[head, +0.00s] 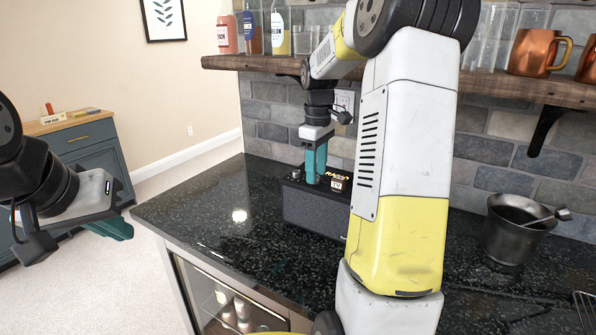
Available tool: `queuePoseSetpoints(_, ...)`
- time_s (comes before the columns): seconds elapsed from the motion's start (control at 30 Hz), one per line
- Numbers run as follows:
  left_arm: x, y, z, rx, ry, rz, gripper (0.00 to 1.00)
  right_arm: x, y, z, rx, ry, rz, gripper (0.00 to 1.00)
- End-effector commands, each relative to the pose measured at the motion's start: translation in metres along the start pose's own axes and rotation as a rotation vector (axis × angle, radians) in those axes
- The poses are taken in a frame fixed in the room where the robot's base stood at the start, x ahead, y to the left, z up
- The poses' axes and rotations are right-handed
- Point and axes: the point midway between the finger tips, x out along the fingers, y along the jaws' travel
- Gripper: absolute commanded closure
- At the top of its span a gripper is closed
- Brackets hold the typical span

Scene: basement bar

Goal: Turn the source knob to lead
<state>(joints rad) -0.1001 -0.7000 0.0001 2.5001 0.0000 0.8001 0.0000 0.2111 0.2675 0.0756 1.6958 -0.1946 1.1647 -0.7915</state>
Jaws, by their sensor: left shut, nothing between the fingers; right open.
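A dark amplifier box (312,213) with a grey front stands on the black counter. White and yellow lettering (338,177) shows on its top, only partly readable. My arm hides the box's right end. My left gripper (122,232) is shut and empty, off the counter's left side.
The black speckled counter (190,210) is clear left of the box. A metal bucket (515,230) with a scoop stands at the right. A wooden shelf (500,85) with bottles, glasses and copper mugs (532,55) runs above. A blue cabinet (85,145) stands at the far left.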

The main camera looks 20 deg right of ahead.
Motion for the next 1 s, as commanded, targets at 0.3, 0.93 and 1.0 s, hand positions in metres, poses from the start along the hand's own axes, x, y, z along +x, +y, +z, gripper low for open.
queuePoseSetpoints(0.3,0.0,0.0,0.0,0.0,0.0,0.0,1.0,0.009,0.0,0.0001,0.001,0.0,0.0,0.56)
queuePoseSetpoints(0.93,0.0,-0.0001,0.0,0.0,0.0,0.0,1.0,0.0083,0.0001,-0.0001,0.022,0.001,0.001,1.0)
queuePoseSetpoints(1.0,0.0,0.0,0.0,0.0,0.0,0.0,1.0,0.0083,0.0,-0.0002,0.043,0.001,0.001,1.0)
